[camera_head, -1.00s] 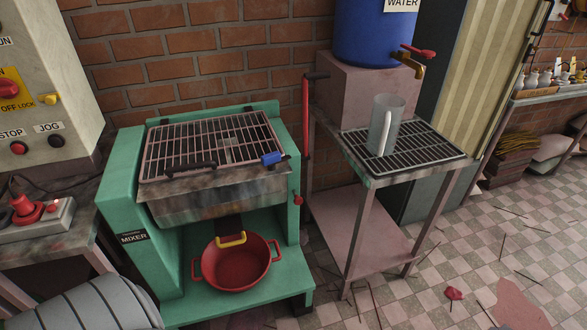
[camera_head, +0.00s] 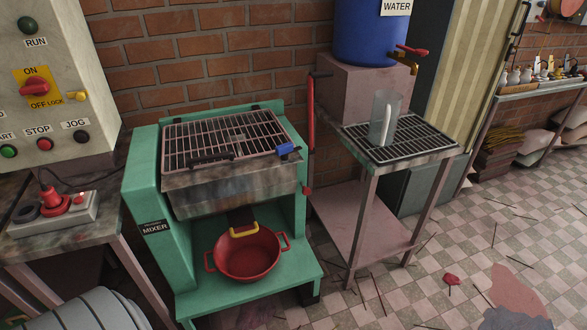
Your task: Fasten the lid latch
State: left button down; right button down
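The green mixer (camera_head: 148,180) stands left of centre with its wire-grid lid (camera_head: 222,136) lying down over the metal trough (camera_head: 235,185). A black handle (camera_head: 210,158) sits along the lid's front edge. A small blue part (camera_head: 285,150), which looks like the latch, is at the lid's front right corner; I cannot tell whether it is fastened. Neither gripper is in view.
A control panel (camera_head: 50,75) and a red-button box (camera_head: 65,212) are at the left. A red pot (camera_head: 248,262) sits under the trough. Right are a rack stand (camera_head: 365,172) with a clear jug (camera_head: 384,118) and a blue water tank (camera_head: 370,35). Floor at right is mostly open.

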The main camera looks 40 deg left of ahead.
aim_at(284, 150)
jog(key=k, duration=0.15)
jog(key=u, duration=0.4)
jog(key=i, duration=0.8)
jog(key=u, duration=1.05)
jog(key=i, duration=0.25)
jog(key=u, duration=0.3)
